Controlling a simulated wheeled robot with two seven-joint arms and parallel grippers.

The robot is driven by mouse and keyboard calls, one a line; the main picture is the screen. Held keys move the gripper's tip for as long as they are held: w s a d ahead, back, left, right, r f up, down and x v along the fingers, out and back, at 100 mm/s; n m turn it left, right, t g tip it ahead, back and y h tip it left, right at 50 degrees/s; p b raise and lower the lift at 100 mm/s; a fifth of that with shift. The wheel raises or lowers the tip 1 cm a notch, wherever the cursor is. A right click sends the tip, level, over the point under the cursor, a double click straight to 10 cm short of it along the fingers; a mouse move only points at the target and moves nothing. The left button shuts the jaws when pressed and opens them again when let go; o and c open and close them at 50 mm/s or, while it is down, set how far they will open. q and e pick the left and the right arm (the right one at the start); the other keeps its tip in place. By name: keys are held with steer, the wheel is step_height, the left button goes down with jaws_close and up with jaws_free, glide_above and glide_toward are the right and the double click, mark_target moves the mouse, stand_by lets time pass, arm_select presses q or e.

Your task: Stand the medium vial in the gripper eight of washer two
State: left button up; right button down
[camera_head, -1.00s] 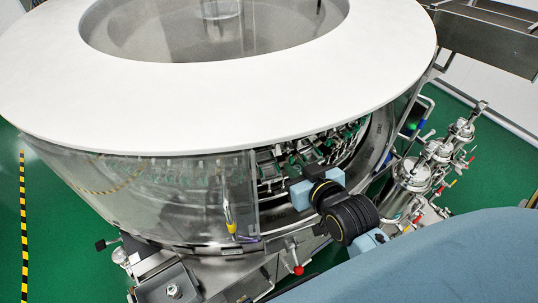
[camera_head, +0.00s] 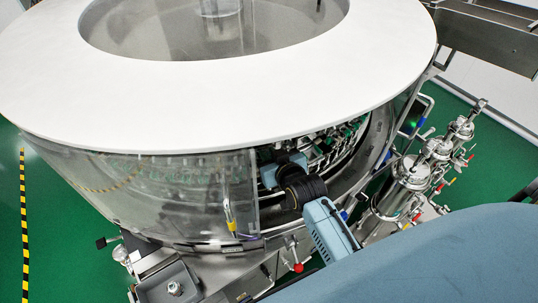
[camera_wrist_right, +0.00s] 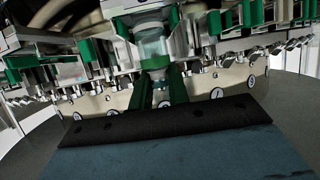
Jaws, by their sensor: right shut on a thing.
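The medium vial, a clear greenish glass piece (camera_wrist_right: 152,46), shows in the right wrist view, its wider part toward the top of the picture and its narrow part below. In the head view my right gripper (camera_head: 268,178) is inside the opening of the rotary washer (camera_head: 150,195), and the vial is hidden there. My left gripper is not in view.
A row of metal and green washer grippers (camera_wrist_right: 68,60) runs along both sides, above round numbered labels (camera_wrist_right: 217,93). A clear guard panel (camera_head: 244,190) stands just left of my right arm. Steel filter vessels (camera_head: 412,175) stand at the right.

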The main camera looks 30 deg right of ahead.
steer(key=shift+w+f, duration=0.15)
steer(key=shift+f, duration=0.05)
steer(key=shift+f, duration=0.1)
steer(key=shift+f, duration=0.25)
steer(key=c, duration=1.3)
jaws_free()
steer(key=shift+c, duration=0.2)
